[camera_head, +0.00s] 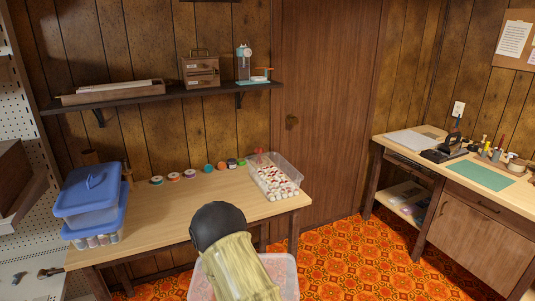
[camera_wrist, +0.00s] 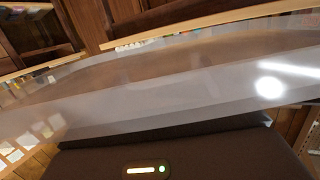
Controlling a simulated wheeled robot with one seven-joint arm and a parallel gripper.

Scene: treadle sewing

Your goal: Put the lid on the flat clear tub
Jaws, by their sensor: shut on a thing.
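The flat clear tub (camera_head: 289,165) stands open on the right end of the wooden table, holding several small white and red pieces. The lid (camera_head: 288,272) is a clear, see-through sheet low in front of the table, partly hidden behind my arm. In the wrist view the lid (camera_wrist: 150,85) spans the picture as a pale translucent band. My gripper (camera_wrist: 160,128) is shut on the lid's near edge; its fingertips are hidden. In the head view my arm covers the gripper. The lid is apart from the tub, nearer to me and lower in the picture.
Blue-lidded tubs (camera_head: 90,190) are stacked on the table's left end. Several spools (camera_head: 190,174) line its back edge. A wall shelf (camera_head: 160,97) hangs above. The table's middle (camera_head: 165,205) is clear. A workbench (camera_head: 450,180) stands at right, with open floor (camera_head: 355,250) between.

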